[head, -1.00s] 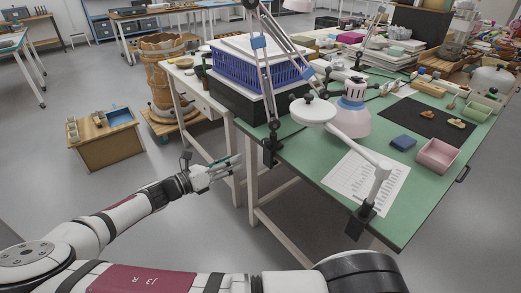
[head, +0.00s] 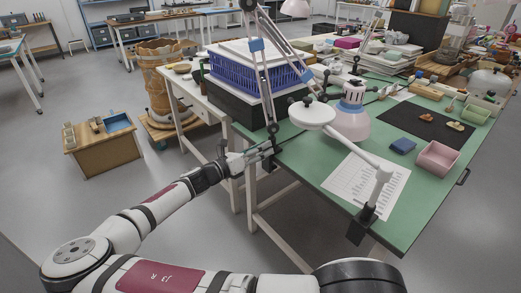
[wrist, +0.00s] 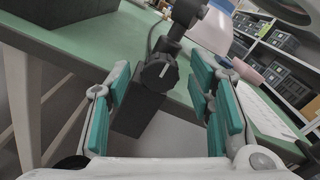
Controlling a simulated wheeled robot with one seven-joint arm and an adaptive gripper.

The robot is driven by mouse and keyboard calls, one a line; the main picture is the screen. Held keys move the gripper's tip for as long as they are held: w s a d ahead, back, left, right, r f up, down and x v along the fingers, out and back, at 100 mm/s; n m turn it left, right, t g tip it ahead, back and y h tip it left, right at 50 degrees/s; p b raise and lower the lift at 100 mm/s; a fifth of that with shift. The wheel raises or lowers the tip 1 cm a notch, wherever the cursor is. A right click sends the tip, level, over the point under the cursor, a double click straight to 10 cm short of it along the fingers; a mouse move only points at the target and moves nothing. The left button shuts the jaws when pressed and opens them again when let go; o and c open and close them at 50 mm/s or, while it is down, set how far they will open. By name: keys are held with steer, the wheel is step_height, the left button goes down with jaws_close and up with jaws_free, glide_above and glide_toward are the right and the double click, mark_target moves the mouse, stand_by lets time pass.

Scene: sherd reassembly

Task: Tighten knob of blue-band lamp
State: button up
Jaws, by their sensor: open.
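The blue-band lamp (head: 258,42) has a jointed arm with blue bands and is clamped to the near left edge of the green table. In the wrist view its black clamp (wrist: 138,112) holds a round black knob (wrist: 160,73) with a white line on its face. My gripper (head: 259,152) is at the table edge, close to the clamp. In the wrist view my gripper (wrist: 163,80) is open, with teal pads on either side of the knob in the picture. Whether any pad touches the knob cannot be told.
A second white lamp (head: 382,172) is clamped at the table's near corner. A blue crate (head: 245,68) on a dark box stands behind the blue-band lamp.

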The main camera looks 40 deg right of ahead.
steer(key=shift+d, duration=0.35)
jaws_close()
steer(key=m+p, duration=0.1)
steer(key=m, duration=0.3)
steer(key=shift+m+p, duration=0.35)
steer(key=shift+m, duration=0.05)
jaws_free()
